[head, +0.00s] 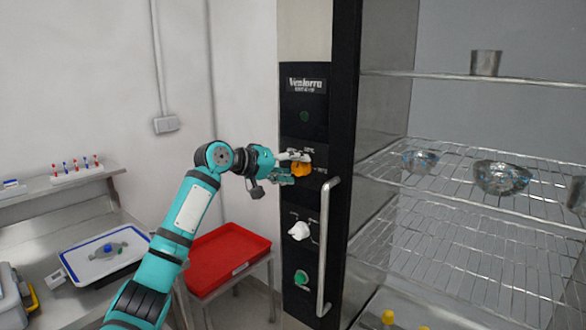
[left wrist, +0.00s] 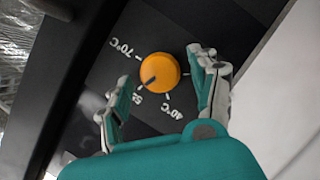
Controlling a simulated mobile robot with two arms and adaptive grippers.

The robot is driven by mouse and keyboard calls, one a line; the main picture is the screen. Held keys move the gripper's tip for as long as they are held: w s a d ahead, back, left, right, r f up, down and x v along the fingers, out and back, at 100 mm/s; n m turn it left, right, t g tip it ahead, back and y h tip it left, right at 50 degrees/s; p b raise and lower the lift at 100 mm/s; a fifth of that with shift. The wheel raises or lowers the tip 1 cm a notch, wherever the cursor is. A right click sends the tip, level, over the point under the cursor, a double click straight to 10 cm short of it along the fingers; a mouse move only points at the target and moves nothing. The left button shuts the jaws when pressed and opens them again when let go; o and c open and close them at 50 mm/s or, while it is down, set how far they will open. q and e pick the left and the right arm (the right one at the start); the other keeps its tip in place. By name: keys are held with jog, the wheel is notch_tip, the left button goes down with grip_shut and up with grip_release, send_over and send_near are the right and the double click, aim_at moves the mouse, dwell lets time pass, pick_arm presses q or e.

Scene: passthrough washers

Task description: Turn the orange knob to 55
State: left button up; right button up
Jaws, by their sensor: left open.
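The orange knob (head: 301,170) is on the black control panel of the tall cabinet, above a white knob. The left wrist view shows the orange knob (left wrist: 158,71) close up, with marks for 40, 55 and 70 °C around it. Its dark pointer line points toward the 55 mark (left wrist: 138,94). My left gripper (head: 292,167) is at the panel by the knob. In the left wrist view its open fingers (left wrist: 162,72) are on either side of the knob, with gaps visible. My right gripper is not in view.
A white knob (head: 299,231) and a green button (head: 301,278) are lower on the panel. A vertical metal handle (head: 327,245) stands close on the right. A red tray (head: 225,258) is below my left arm.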

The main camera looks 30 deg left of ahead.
pick_arm(q)
jog(key=v, duration=1.2)
